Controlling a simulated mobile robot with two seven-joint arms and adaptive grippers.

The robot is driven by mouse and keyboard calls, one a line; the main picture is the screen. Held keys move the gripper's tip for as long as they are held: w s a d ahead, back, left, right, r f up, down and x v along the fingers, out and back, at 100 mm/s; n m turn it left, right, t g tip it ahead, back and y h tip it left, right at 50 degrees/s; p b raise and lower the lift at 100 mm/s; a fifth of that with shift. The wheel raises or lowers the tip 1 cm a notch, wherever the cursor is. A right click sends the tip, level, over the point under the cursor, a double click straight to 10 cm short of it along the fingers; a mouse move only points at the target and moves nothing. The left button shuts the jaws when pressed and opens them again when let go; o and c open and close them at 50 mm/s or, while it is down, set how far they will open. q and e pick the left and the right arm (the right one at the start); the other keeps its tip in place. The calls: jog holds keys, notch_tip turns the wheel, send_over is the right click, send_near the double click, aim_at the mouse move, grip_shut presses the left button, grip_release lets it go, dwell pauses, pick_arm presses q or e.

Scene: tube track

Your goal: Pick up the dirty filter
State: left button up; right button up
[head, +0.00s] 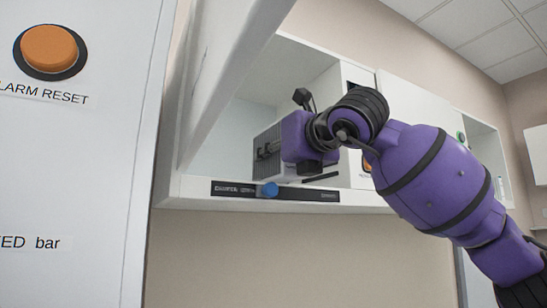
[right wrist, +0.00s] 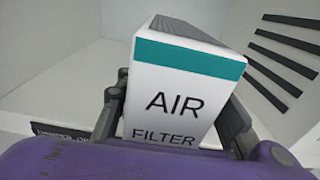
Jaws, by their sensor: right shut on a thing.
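A white box-shaped filter (right wrist: 175,80) with a teal band and the words AIR FILTER fills the middle of the right wrist view. Its top looks grey and ribbed. My right gripper (right wrist: 172,112) is shut on it, one dark finger along each side. I cannot tell from the label whether the filter is dirty. My left gripper is not in view.
A black strip with a blue knob (head: 270,190) runs along the cabinet's front edge. A raised door (head: 232,70) and a white panel with an orange button (head: 50,48) are at left.

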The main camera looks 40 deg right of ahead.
jog(key=shift+w+d, duration=0.15)
jog(key=shift+w, duration=0.1)
jog(key=o, duration=1)
jog(key=shift+f, duration=0.1)
jog(key=o, duration=0.4)
jog(key=shift+c, duration=0.2)
jog(key=shift+s, duration=0.1)
jog(key=shift+s, duration=0.7)
jog(key=v, duration=1)
jog(key=shift+s+a, duration=0.25)
